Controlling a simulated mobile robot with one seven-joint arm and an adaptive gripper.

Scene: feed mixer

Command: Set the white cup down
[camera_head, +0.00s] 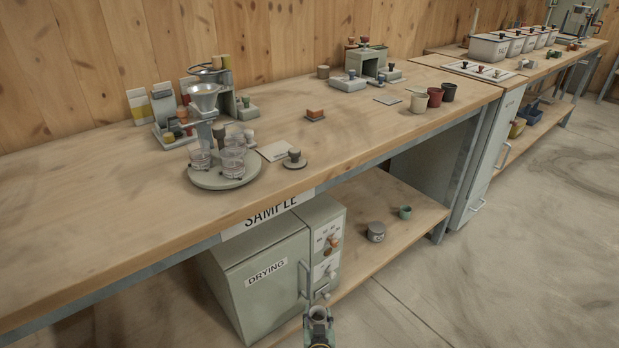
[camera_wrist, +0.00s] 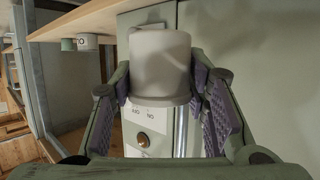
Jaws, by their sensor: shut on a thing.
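The white cup (camera_wrist: 160,62) is between the purple-padded fingers of my gripper (camera_wrist: 163,105) in the wrist view, which looks upside down. My gripper is shut on it. In the head view my gripper (camera_head: 318,322) is at the bottom edge, low in front of the drying oven. The cup (camera_head: 318,312) shows there small, with its round opening facing up. It is held in the air, apart from the bench and shelf.
The drying oven (camera_head: 262,275), with a knob panel and handle, stands under the bench (camera_head: 100,225). A grey tin (camera_head: 376,232) and a green cup (camera_head: 405,212) stand on the lower shelf (camera_head: 385,255). Cups (camera_head: 419,102) stand at the bench's right. The bench's front left is clear.

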